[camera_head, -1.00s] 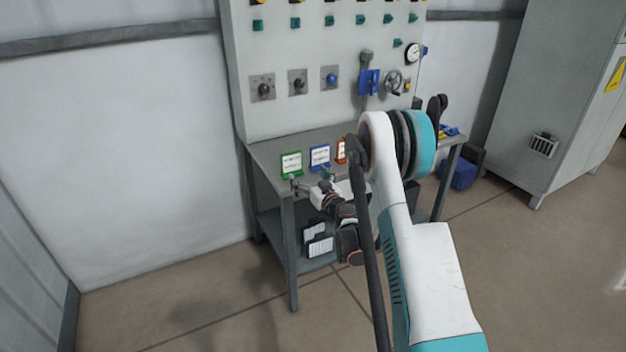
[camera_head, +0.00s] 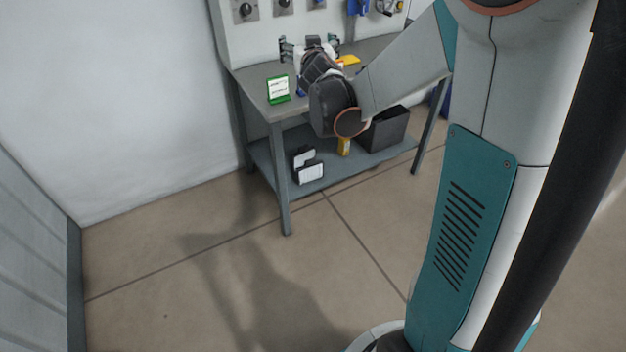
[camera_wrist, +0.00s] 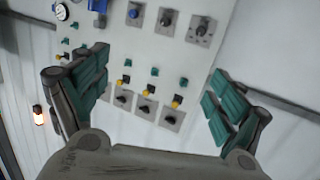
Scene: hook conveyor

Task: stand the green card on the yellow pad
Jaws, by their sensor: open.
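The green card (camera_head: 278,89) stands upright, white face outward, near the left front corner of the grey table. A flat yellow patch (camera_head: 349,60), which looks like the yellow pad, lies farther back and to the right, partly hidden by my wrist. My gripper (camera_head: 308,46) is over the back of the table, above and right of the card. Its fingers are spread wide and empty. In the wrist view my gripper (camera_wrist: 158,92) faces the wall panel with nothing between the fingers. Neither card nor pad shows there.
A control panel (camera_wrist: 150,45) with knobs and buttons rises behind the table (camera_head: 255,78). A bit of blue (camera_head: 300,93), perhaps another card, shows beside my arm. The lower shelf holds white-faced cards (camera_head: 310,170) and a dark box (camera_head: 386,130). Floor at left is clear.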

